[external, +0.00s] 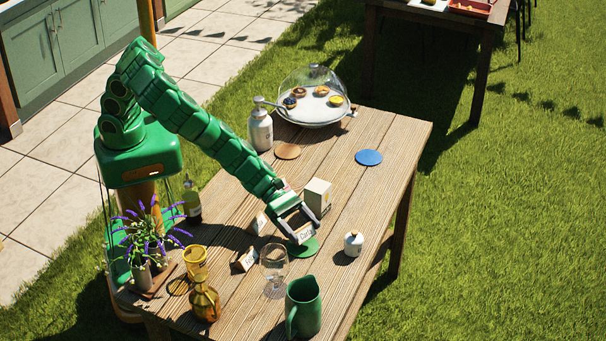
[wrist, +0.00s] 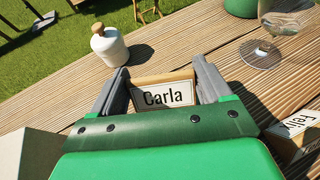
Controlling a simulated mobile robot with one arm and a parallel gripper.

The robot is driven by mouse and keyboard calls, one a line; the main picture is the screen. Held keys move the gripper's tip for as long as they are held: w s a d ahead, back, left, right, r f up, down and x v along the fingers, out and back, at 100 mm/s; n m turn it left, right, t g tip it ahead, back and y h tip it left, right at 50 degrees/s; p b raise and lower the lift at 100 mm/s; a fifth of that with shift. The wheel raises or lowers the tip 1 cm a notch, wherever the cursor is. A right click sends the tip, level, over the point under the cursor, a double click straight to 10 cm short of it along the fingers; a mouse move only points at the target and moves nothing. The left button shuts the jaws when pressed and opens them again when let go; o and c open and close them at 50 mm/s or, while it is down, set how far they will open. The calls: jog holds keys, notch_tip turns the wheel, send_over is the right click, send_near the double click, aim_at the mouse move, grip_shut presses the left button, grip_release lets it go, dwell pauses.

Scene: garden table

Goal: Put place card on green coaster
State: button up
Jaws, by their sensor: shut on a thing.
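My gripper (external: 303,233) is shut on a place card that reads "Carla" (wrist: 164,95). The card sits upright between the two grey fingers in the wrist view. In the external view, the card and fingertips are over the green coaster (external: 305,250), which shows partly below them. I cannot tell whether the card touches the coaster. The coaster is hidden in the wrist view. Another place card (external: 244,261) stands to the left of the coaster; its text starts "Feli" in the wrist view (wrist: 296,128). A further card (external: 258,224) stands behind it.
A wine glass (external: 274,263) and a green pitcher (external: 303,306) stand close in front of the coaster. A pale box (external: 318,196) is just behind my gripper, and a small white jar (external: 353,243) is to the right. Blue (external: 369,158) and brown (external: 288,151) coasters lie farther back.

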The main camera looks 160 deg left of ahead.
aim_at(297, 232)
jog(key=shift+f, duration=1.75)
jog(key=shift+f, duration=0.1)
jog(key=o, duration=1)
jog(key=shift+c, duration=0.2)
jog(key=shift+v, duration=6)
